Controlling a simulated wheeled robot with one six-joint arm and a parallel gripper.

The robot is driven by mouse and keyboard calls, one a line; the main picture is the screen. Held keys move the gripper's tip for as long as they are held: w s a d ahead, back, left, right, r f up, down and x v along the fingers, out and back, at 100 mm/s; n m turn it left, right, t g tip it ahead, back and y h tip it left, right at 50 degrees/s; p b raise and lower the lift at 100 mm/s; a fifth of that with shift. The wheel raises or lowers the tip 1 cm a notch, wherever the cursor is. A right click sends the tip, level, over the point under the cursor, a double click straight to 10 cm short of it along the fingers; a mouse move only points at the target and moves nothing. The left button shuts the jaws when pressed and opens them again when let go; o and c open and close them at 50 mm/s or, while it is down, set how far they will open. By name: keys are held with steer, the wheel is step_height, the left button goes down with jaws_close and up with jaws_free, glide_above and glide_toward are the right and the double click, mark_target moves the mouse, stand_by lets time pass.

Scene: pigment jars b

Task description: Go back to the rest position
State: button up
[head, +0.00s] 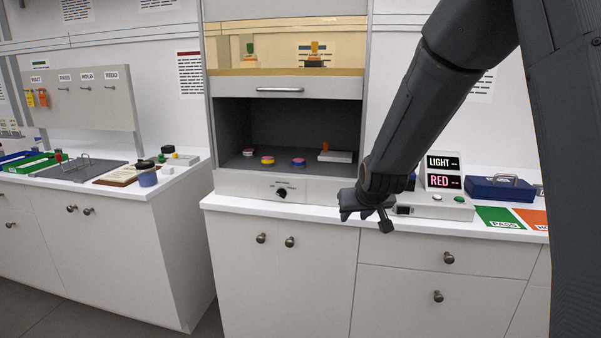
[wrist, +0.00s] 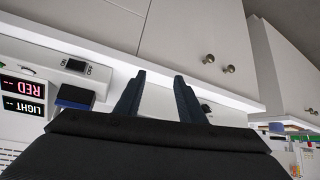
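My gripper (head: 366,215) hangs in the head view in front of the counter's front edge, to the right of the fume hood opening. My arm reaches down to it from the upper right. In the wrist view my gripper (wrist: 158,76) shows two dark fingers standing apart, with nothing between them. Beyond the fingertips are the white counter edge (wrist: 235,98) and pale cabinet fronts (wrist: 195,35); that view looks turned over.
The hood (head: 284,190) holds several small jars and a white block (head: 335,156). A LIGHT/RED display (head: 443,172) stands right of my gripper, near a blue case (head: 500,189) and a green PASS mat (head: 499,217). A side counter (head: 120,190) stands left, with floor before it.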

steer(key=s+d+f+g, duration=0.1)
steer(key=s+f+g, duration=0.1)
steer(key=s, duration=0.9)
steer(key=s+d+f+m+g, duration=0.1)
steer(key=s+d+f+g, duration=0.1)
steer(key=s, duration=0.8)
steer(key=s+d+f+g, duration=0.1)
steer(key=s+g, duration=0.3)
steer(key=s, duration=0.7)
steer(key=shift+s+d+f+h, duration=0.2)
steer(key=shift+s+f+h, duration=0.1)
steer(key=shift+f, duration=0.45)
